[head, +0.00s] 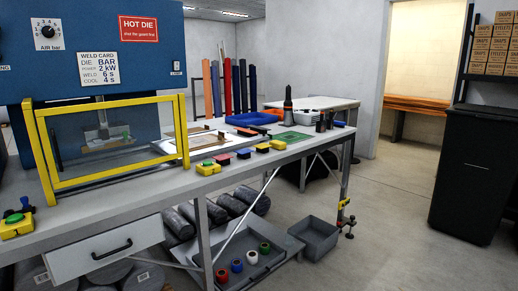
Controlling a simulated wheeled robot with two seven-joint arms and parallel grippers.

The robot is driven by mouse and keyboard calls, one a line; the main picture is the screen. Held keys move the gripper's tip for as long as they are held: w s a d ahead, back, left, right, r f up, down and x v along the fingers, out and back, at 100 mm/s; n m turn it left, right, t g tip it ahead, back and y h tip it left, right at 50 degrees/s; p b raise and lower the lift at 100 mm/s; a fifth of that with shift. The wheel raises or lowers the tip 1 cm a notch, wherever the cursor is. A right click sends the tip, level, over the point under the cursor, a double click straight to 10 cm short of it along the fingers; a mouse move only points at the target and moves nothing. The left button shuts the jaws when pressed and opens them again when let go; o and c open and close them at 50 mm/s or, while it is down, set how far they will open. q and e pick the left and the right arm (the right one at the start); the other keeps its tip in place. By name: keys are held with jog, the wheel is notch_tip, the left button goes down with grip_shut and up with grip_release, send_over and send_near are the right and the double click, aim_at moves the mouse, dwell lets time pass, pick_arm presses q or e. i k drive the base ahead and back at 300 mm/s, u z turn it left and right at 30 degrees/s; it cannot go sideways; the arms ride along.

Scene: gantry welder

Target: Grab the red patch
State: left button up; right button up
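A small flat red piece (222,156), which looks like the red patch, lies in a row near the front edge of the long grey bench (120,205). A yellow box with a green button (208,167) sits just left of it. A blue piece (243,153) and yellow pieces (263,148) follow to its right. The red piece is too small to make out its thickness. Neither of my grippers is in view, and nothing is holding the red piece.
A blue welder with a yellow-framed clear guard (115,141) stands on the bench at left.

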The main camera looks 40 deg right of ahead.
aim_at(225, 156)
jog(key=z, duration=0.4)
jog(key=i, duration=0.5)
jog(key=z, duration=0.8)
jog(key=i, duration=0.95)
jog(key=u, duration=0.1)
